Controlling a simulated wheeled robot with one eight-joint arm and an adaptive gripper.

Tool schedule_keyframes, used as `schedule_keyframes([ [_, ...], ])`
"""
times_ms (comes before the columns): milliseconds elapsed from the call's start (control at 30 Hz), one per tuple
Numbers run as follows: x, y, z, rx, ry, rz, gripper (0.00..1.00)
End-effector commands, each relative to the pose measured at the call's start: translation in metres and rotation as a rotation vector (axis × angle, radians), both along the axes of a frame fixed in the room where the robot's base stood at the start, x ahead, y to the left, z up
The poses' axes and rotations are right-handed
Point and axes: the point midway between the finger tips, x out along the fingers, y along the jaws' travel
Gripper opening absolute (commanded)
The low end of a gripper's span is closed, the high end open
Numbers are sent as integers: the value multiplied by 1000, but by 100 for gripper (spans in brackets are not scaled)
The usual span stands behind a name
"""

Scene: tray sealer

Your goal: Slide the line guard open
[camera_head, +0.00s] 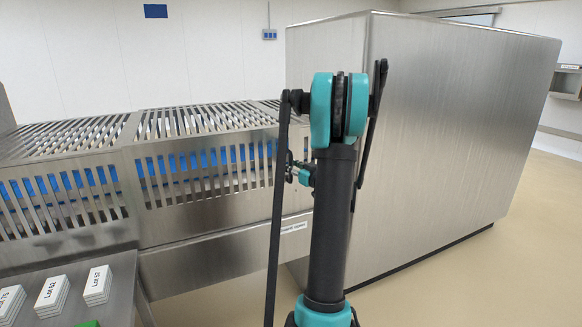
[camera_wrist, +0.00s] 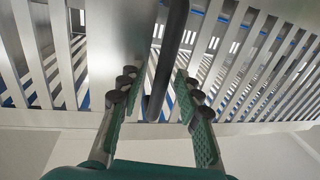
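The line guard (camera_head: 205,165) is a slotted sheet-metal cover over the line in the head view, standing left of my arm. Its slats (camera_wrist: 245,60) fill much of the wrist view, with a plain metal strip near the middle left. A dark bar handle (camera_wrist: 168,62) runs down the middle of the wrist view in front of the slats. My gripper (camera_wrist: 156,84) is open, with one green finger on each side of the handle and visible gaps between. In the head view my gripper (camera_head: 302,177) is small and partly hidden by my arm, and I cannot make out the handle there.
Another slotted cover (camera_head: 65,195) adjoins at the left. A large steel housing (camera_head: 450,120) stands to the right. A metal table (camera_head: 122,285) at the lower left bears white stacks labelled by lot (camera_head: 52,296). Bare floor (camera_head: 500,285) lies at the lower right.

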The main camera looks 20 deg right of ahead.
Motion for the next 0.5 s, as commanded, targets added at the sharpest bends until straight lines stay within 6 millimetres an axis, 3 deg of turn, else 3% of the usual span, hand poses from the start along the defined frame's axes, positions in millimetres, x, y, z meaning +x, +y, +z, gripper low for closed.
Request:
schedule_keyframes([
  [167,0,0,0,0,0,0,34],
  [433,0,0,0,0,0,0,2],
  [500,0,0,0,0,0,0,0],
])
